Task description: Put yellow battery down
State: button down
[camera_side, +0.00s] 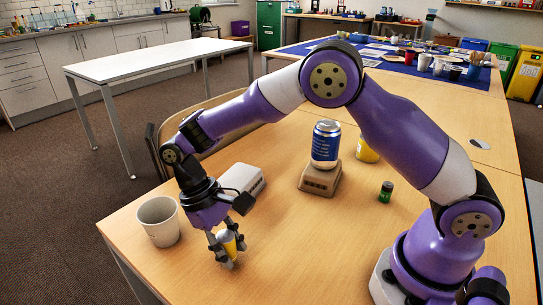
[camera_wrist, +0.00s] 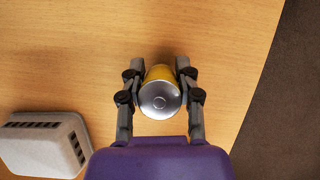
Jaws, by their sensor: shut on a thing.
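My gripper (camera_side: 226,249) points down near the front left of the wooden table. It is shut on the yellow battery (camera_side: 228,242), which stands upright between the fingers. In the wrist view the battery (camera_wrist: 160,96) shows its silver end and a yellow side, with a finger on each side of it. The battery's lower end is close to the table top (camera_side: 300,260); I cannot tell whether it touches.
A white cup (camera_side: 159,222) stands left of my gripper. A white box (camera_side: 242,179) lies behind it; the wrist view shows a vented box (camera_wrist: 42,142). A blue can (camera_side: 326,145) stands on a beige block (camera_side: 320,180). A small dark green-capped jar (camera_side: 386,191) and a yellow container (camera_side: 367,149) stand right.

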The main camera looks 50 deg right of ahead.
jog(key=shift+f, duration=0.4)
jog(key=shift+f, duration=0.1)
jog(key=c, duration=0.5)
grip_release()
jog(key=shift+c, duration=0.2)
